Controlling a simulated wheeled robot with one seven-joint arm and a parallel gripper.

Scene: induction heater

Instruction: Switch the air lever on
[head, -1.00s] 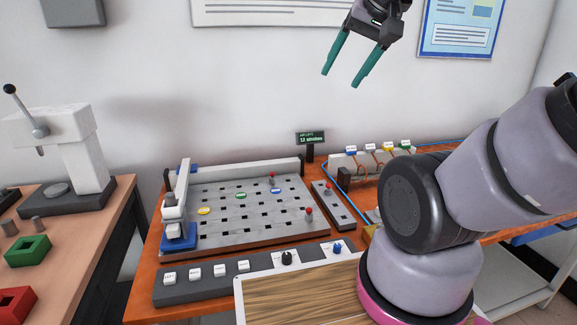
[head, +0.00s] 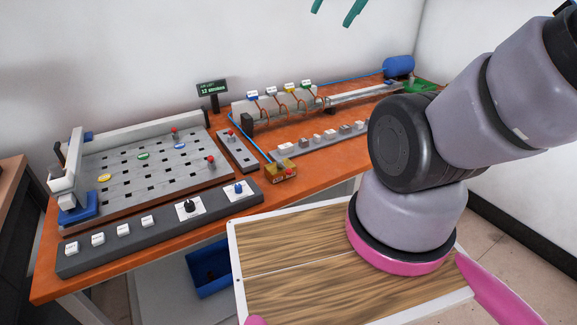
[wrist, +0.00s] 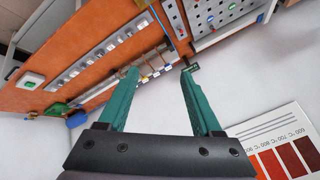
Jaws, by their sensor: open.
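A small brass-coloured block (head: 283,172) with a red part on it sits at the front edge of the orange bench, where a blue hose (head: 255,145) ends; it looks like the air valve, but its lever position is too small to read. A red-knobbed lever (head: 231,134) stands on a narrow grey plate beside the perforated board, and I cannot tell whether it belongs to the air. My gripper (head: 336,10) shows only its teal fingertips at the top of the head view, high above the bench. The wrist view shows the gripper (wrist: 160,72) open and empty.
The perforated board (head: 125,172) is at the left, with a grey button panel (head: 160,226) in front. A small display (head: 212,89), a row of coloured tags (head: 280,90) and a blue tank (head: 398,67) stand behind. My arm covers the right side of the bench.

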